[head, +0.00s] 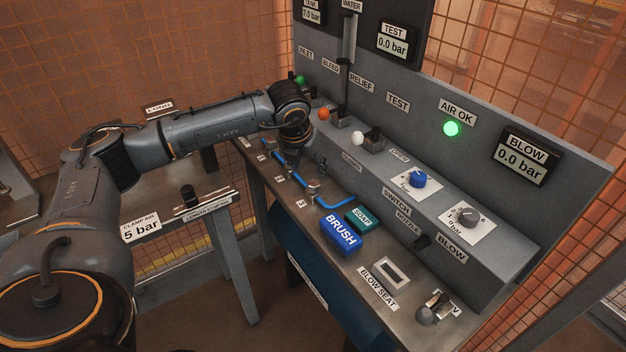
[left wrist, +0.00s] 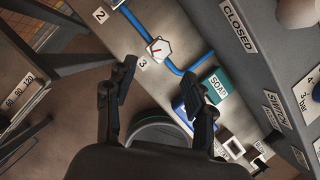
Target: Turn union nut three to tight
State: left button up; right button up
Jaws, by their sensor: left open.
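Union nut three (left wrist: 159,48) is a pale hex nut with a red mark on the blue pipe (left wrist: 130,18), beside the label 3. It also shows in the head view (head: 313,187) on the bench top. My left gripper (left wrist: 163,88) is open and empty, its two fingers apart. In the left wrist view the nut appears just beyond the fingertips, between their lines, with no visible contact. In the head view the left gripper (head: 319,158) is small and dark, near the pipe, and its fingers are hard to make out.
A blue brush block (head: 341,233) and green soap block (head: 359,218) sit close to nut three. The sloped control panel (head: 440,205) with knobs and levers rises behind the pipe. A blow seat (head: 390,272) lies at the front right.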

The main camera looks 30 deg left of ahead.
aim_at(313, 183)
pick_arm(q)
jog(key=p+x, duration=0.1)
jog(key=x, duration=0.7)
jog(key=shift+w+f, duration=0.1)
jog(key=shift+f, duration=0.15)
grip_shut()
